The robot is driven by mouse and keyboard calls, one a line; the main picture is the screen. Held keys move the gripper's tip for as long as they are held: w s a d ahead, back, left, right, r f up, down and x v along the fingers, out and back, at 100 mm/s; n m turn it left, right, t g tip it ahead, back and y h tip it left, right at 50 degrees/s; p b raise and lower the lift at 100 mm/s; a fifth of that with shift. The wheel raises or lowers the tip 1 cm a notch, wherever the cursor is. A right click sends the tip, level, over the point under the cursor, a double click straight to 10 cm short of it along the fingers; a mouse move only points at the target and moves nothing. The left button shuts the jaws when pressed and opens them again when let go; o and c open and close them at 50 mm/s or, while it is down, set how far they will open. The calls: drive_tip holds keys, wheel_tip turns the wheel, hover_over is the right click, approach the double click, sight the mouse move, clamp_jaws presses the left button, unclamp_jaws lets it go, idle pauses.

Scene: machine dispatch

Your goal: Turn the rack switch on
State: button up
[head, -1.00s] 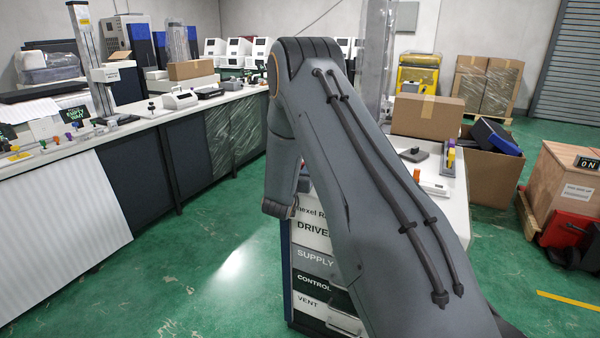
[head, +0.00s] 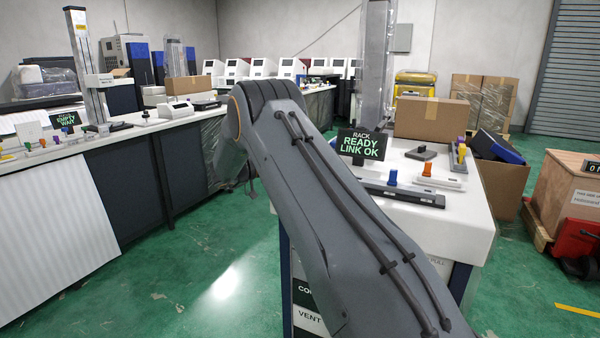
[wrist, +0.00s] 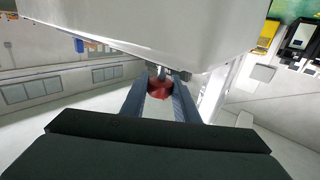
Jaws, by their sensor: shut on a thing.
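In the wrist view, the two fingers of my gripper (wrist: 162,82) are shut on a round red knob (wrist: 160,92). A short grey metal piece shows just beyond the knob, beside a large pale surface (wrist: 190,30). I cannot tell whether the knob is attached to it. In the head view, my arm hides the gripper and knob. A dark sign (head: 361,145) reading "RACK READY LINK OK" stands on the white-topped bench. I cannot tell which control is the rack switch.
A white base with an orange knob (head: 427,169) is behind the strip. A cardboard box (head: 430,118) stands at the back of this bench. A long bench (head: 110,137) runs along the left. Green floor (head: 200,255) is clear between them. A wooden crate (head: 572,190) stands at right.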

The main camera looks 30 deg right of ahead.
drive_tip(key=shift+w+f+m+g+b, duration=0.1)
drive_tip(key=shift+m+g+b, duration=1)
drive_tip(key=shift+g+b, duration=0.5)
drive_tip(key=shift+b, duration=0.3)
drive_tip(key=shift+r+m+g+y+b, duration=0.25)
drive_tip(key=shift+m+g+y+b, duration=0.05)
drive_tip(key=shift+g+b, duration=0.1)
drive_tip(key=o, duration=1.1)
drive_tip(key=shift+c, duration=0.2)
drive_tip(key=shift+f, duration=0.1)
drive_tip(key=v, duration=0.7)
drive_tip(key=shift+a+b, duration=0.15)
drive_tip(key=shift+b, duration=0.15)
drive_tip(key=shift+a, duration=0.2)
